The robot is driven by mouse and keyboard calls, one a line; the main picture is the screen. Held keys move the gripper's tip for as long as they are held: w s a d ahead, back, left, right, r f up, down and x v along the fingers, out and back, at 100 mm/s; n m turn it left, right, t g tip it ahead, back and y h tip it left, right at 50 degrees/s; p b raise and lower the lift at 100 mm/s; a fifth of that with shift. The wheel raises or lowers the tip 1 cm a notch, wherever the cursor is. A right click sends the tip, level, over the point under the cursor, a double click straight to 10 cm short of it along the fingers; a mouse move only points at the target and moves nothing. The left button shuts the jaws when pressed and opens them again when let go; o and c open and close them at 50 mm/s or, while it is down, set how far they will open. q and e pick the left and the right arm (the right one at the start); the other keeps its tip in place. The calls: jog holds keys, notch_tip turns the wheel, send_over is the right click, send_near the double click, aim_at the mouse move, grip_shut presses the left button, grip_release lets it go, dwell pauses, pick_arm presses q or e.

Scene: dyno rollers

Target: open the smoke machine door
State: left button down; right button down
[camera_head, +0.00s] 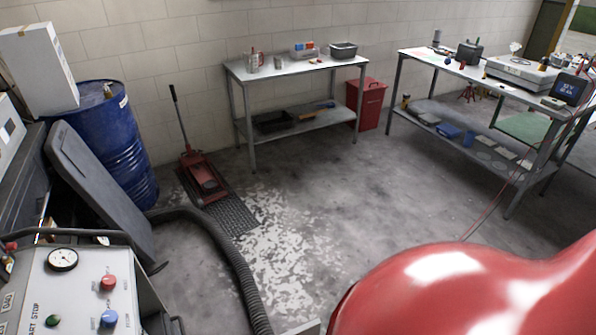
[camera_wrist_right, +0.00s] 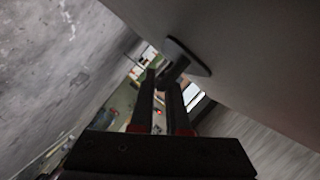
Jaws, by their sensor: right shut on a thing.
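The smoke machine is probably the grey cabinet (camera_head: 80,285) at the lower left of the head view. It has a dial, a red knob, a blue knob and START STOP lettering. In the right wrist view, a large smooth grey panel (camera_wrist_right: 255,60), seemingly the door, fills the upper right. A dark handle (camera_wrist_right: 188,58) stands out from it. My right gripper (camera_wrist_right: 165,82) is shut on this handle. Whether the panel stands ajar cannot be told. The head view does not clearly show my right gripper, and my left gripper is not in view.
A glossy red curved body (camera_head: 470,290) fills the lower right. A black hose (camera_head: 235,260) crosses the floor beside the cabinet. A blue drum (camera_head: 115,140), a red floor jack (camera_head: 203,180) and two workbenches (camera_head: 300,68) stand farther back. The middle floor is clear.

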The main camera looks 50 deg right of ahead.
jog(key=c, duration=0.9)
grip_release()
jog(key=shift+f, duration=0.15)
jog(key=shift+a, duration=0.15)
jog(key=shift+a, duration=0.4)
jog(key=b+v, duration=0.2)
jog(key=v, duration=0.4)
jog(key=shift+a+r, duration=0.25)
